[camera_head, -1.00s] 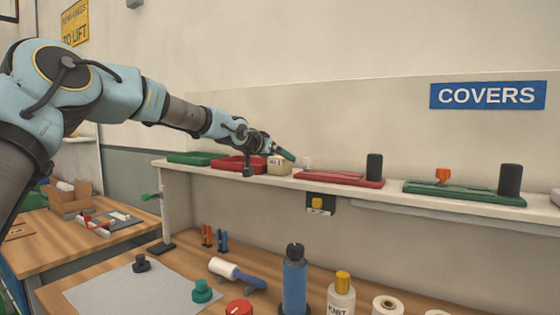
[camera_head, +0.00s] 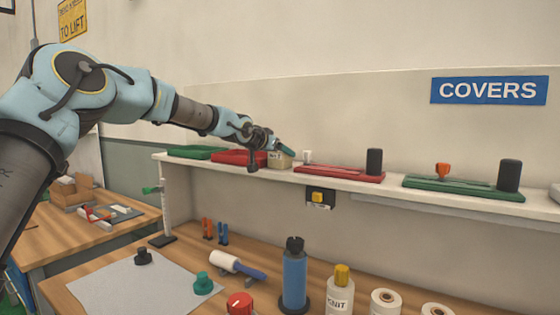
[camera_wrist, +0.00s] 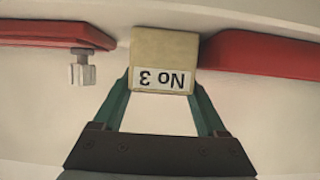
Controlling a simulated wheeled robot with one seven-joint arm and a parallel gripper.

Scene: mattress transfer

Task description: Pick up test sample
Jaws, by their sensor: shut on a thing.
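The test sample (camera_wrist: 165,50) is a small beige block with a white label reading "No 3", upside down in the wrist view. In the head view the sample (camera_head: 281,160) is at the shelf between the red tray and the red board, partly hidden by my gripper. My gripper (camera_wrist: 163,90) is shut on the sample, with one green finger on each side of it. In the head view my gripper (camera_head: 278,152) reaches over the shelf from the left. I cannot tell whether the sample touches the shelf.
On the shelf (camera_head: 335,183) stand a green tray (camera_head: 190,152), a red tray (camera_head: 238,157), a small white piece (camera_head: 308,157), a red board (camera_head: 340,174) with a black cylinder, and a green board (camera_head: 460,190). Bottles and rolls stand on the bench (camera_head: 185,262) below.

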